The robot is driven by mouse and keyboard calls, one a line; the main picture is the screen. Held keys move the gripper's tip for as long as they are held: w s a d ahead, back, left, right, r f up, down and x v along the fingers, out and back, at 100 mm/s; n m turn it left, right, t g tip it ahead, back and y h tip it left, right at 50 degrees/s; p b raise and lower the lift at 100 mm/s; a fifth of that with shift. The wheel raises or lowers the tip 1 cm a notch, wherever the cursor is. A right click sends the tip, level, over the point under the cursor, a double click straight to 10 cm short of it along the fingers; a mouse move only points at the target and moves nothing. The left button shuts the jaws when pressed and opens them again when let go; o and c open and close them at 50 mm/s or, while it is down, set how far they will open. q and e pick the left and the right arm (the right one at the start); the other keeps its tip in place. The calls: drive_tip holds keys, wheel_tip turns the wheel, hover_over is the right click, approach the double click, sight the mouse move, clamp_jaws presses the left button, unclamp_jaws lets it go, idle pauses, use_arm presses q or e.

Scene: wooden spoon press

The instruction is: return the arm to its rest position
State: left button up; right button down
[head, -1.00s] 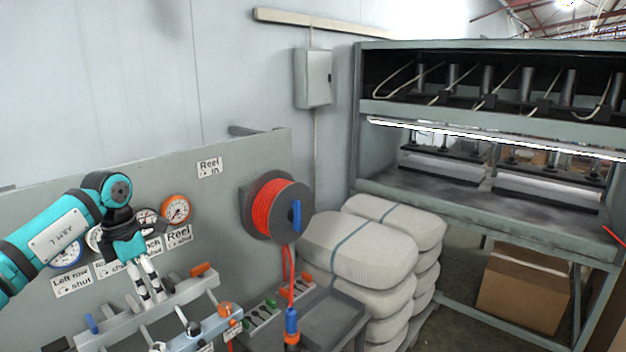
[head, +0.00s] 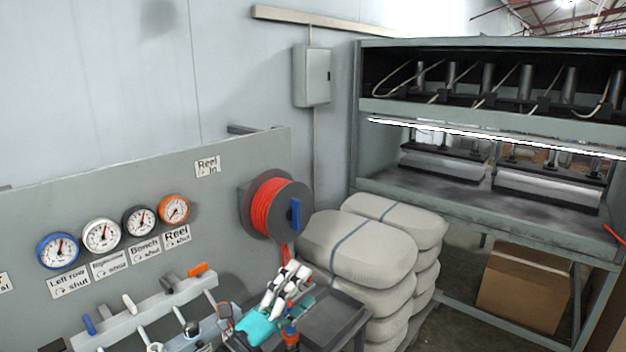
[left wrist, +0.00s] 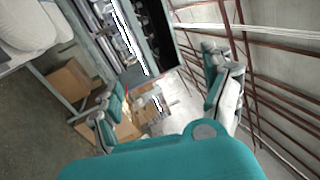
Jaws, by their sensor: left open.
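My left gripper (head: 297,271) is low in the middle of the head view, with a teal body and white-and-black fingers pointing up and to the right. It appears in front of the bench area, below the orange hose reel (head: 270,208). In the left wrist view its two fingers (left wrist: 162,78) stand wide apart with nothing between them. Most of the left arm is out of the head view. My right gripper is not in view.
A panel carries several gauges (head: 101,236) above a valve manifold (head: 150,312). Stacked pale sacks (head: 358,248) stand right of my left gripper. Beyond them is a large press (head: 480,190) with a cardboard box (head: 523,287) beneath it.

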use_arm(q)
drive_tip(key=s+a+f+n+g+y, duration=0.1)
drive_tip(key=s+a+f+n+y, duration=0.4)
drive_tip(key=a+f+n+y, duration=0.35)
drive_tip(key=s+a+f+n+g+y, duration=0.1)
drive_tip(key=s+a+f+n+y, duration=0.3)
drive_tip(key=a+f+n+y, duration=0.45)
drive_tip(key=s+a+f+n+g+h, duration=0.1)
drive_tip(key=s+f+n+g, duration=0.35)
drive_tip(key=s, duration=0.65)
drive_tip(key=s+a+f+n+g+h, duration=0.15)
drive_tip(key=s+f+n+g, duration=0.35)
drive_tip(key=s, duration=0.7)
wheel_tip(320, 180, down, 27)
drive_tip(key=s+d+m+g+b, duration=0.1)
drive_tip(key=m+g, duration=0.1)
drive_tip(key=s+a+f+g+b, duration=0.1)
drive_tip(key=s+a+f, duration=0.2)
drive_tip(key=s+f, duration=1.4)
wheel_tip(320, 180, down, 2)
drive_tip(key=shift+s, duration=0.15)
